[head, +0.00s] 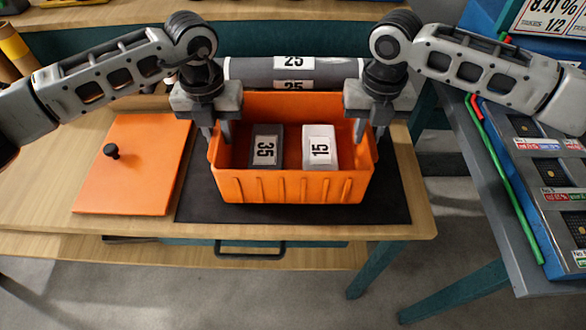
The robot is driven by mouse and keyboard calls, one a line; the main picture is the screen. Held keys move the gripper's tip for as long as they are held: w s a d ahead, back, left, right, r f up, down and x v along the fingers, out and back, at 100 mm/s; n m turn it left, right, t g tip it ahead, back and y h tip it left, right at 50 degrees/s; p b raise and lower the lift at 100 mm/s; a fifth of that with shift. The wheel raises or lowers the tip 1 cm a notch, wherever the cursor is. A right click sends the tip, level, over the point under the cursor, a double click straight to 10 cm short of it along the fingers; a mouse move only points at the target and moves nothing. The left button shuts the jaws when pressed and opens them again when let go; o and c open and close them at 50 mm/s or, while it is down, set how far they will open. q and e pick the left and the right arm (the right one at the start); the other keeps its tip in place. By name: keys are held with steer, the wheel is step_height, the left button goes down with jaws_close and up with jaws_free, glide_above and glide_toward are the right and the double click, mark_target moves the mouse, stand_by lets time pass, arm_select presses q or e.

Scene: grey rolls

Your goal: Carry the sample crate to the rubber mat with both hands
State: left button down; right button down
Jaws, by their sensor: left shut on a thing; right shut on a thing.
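The orange sample crate (290,188) is upright over the black rubber mat (398,200). I cannot tell whether its base touches the mat. A dark block (267,133) labelled 35 and a white block (318,132) labelled 15 are inside it. My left gripper (218,138) is shut on the crate's left side wall. My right gripper (370,138) is shut on its right side wall. The fingertips are partly hidden by the walls.
An orange lid (135,180) with a black knob lies on the wooden table left of the mat. A grey roll (292,70) labelled 25 lies behind the crate. A rack with several dark items (535,160) stands at the right, past a floor gap.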

arm_select(q)
steer(key=shift+f, duration=0.55)
arm_select(e)
steer(key=shift+f, duration=0.5)
arm_select(q)
steer(key=c, duration=1.3)
jaws_free()
arm_select(e)
steer(key=c, duration=1.3)
jaws_free()
arm_select(q)
steer(key=shift+r, duration=0.1)
arm_select(e)
steer(key=shift+r, duration=0.15)
arm_select(q)
step_height(320, 180, up, 12)
arm_select(e)
step_height(320, 180, up, 12)
steer(key=shift+f, duration=0.1)
arm_select(q)
steer(key=shift+s, duration=0.15)
arm_select(e)
steer(key=shift+s, duration=0.1)
